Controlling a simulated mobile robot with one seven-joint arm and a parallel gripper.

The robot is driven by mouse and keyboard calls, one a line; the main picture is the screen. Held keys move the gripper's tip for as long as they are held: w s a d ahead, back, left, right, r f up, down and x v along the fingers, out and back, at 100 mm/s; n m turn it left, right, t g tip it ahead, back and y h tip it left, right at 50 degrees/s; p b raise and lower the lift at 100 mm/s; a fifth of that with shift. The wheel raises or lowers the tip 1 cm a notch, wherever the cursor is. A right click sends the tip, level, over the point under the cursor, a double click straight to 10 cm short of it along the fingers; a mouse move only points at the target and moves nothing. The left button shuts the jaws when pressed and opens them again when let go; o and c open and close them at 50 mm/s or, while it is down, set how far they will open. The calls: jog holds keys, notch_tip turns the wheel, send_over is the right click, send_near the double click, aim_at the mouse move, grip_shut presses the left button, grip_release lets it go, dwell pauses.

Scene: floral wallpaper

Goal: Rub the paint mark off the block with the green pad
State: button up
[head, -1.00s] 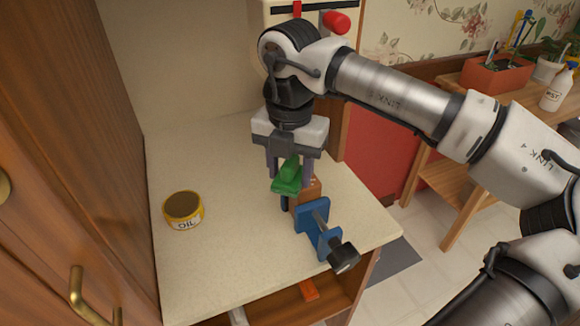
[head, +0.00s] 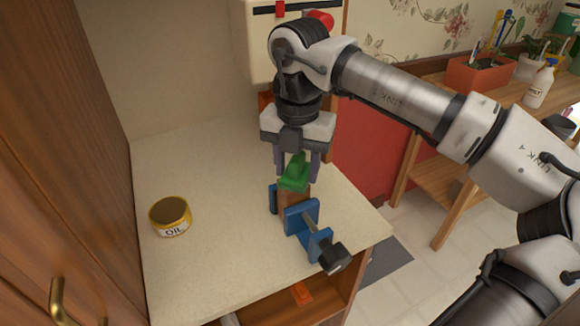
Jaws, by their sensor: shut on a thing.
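The green pad (head: 295,174) is held between the fingers of my gripper (head: 297,168), which points down over the worktop. The brown block (head: 293,199) is clamped in a blue vise (head: 301,219) with a black-knobbed screw toward the front right. The pad is at the top of the block and hides much of it; I cannot tell whether they touch. No paint mark shows on the visible part of the block.
A yellow oil tin (head: 171,217) stands at the left of the pale worktop (head: 225,255). A wooden cabinet (head: 60,150) borders the left. An open shelf with an orange object (head: 302,293) lies below the front edge. A wooden bench (head: 455,165) with planters stands at the right.

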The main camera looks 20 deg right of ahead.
jog(key=shift+d+f, duration=0.1)
jog(key=shift+d, duration=0.95)
jog(key=shift+d+f+b, duration=0.1)
jog(key=shift+b, duration=0.35)
jog(key=a+b, duration=0.1)
jog(key=a, duration=0.5)
jog(key=shift+r, duration=0.25)
jog(key=shift+s+r+p, duration=0.1)
jog(key=shift+r+p, duration=1.55)
jog(key=shift+r, duration=1.5)
